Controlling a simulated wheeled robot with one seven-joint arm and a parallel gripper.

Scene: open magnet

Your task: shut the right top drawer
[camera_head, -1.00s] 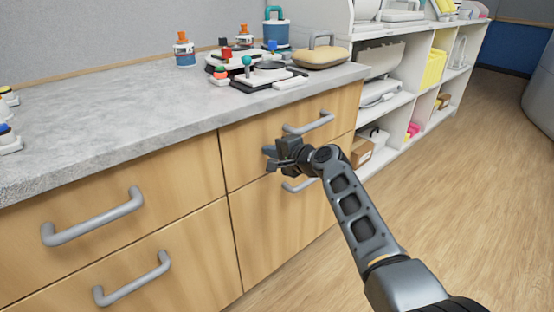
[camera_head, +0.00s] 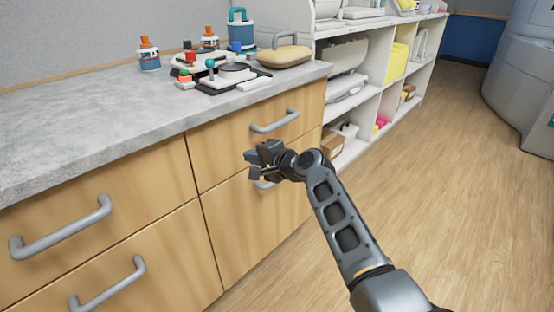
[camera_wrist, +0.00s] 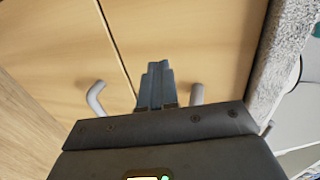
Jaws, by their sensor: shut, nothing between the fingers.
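The right top drawer (camera_head: 222,142) is a wooden front under the grey counter, with a grey bar handle (camera_head: 275,121). Its front looks flush or nearly flush with the cabinet; I cannot tell a small gap. My gripper (camera_head: 252,164) is shut and empty, in front of the lower part of this drawer, below its handle. It partly hides the handle of the drawer beneath (camera_head: 262,184). In the wrist view, the shut fingers (camera_wrist: 157,72) point at the drawer front, between the upper handle (camera_wrist: 197,94) and the lower handle (camera_wrist: 96,98). Contact cannot be told.
The counter (camera_head: 90,130) holds bottles, a blue container (camera_head: 241,32), small devices and a tan case (camera_head: 285,55). More drawers with handles (camera_head: 60,228) are at left. White shelves (camera_head: 375,70) stand at right. The wooden floor (camera_head: 440,190) at right is clear.

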